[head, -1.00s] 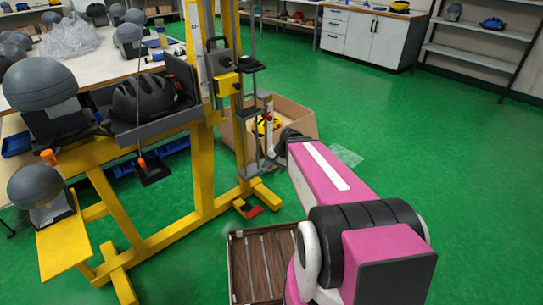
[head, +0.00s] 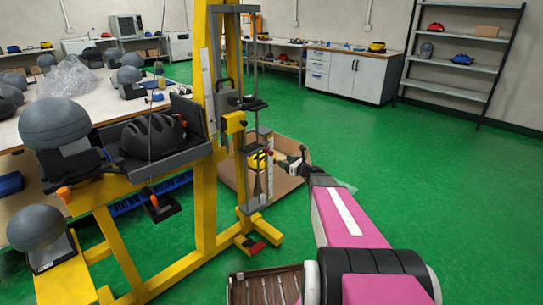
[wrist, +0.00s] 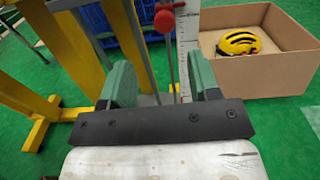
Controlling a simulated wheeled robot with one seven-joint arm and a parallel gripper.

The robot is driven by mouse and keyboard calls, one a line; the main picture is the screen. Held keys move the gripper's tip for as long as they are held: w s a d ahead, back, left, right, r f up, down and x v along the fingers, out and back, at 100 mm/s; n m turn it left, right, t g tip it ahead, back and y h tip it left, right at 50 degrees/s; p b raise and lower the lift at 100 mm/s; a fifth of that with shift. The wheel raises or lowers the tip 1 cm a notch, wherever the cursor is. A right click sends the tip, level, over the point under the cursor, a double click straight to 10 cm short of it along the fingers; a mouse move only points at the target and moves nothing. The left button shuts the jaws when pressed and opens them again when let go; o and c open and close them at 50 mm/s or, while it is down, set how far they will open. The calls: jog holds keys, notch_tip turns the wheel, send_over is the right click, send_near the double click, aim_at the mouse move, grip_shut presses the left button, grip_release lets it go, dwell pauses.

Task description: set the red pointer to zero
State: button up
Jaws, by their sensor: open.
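The red pointer shows in the wrist view as a red knob (wrist: 165,20) with a small arm at its side, at the top of the picture. It sits just left of a white upright scale (wrist: 187,45) with dark marks; I cannot read its zero. A thin rod runs down below the knob. My gripper (wrist: 161,82) has two green fingers spread apart with nothing between them. The knob lies beyond the fingertips, apart from them.
A cardboard box (wrist: 270,82) with a yellow helmet (wrist: 240,42) stands on the floor behind the tower. A dark helmet (head: 153,136) rests on the tower's carriage. The green floor to the right is clear.

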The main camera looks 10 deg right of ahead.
aim_at(272, 154)
jog(key=x, duration=1)
jog(key=shift+w+d+r, duration=0.1)
jog(key=shift+w+d, duration=0.05)
jog(key=shift+w, duration=0.3)
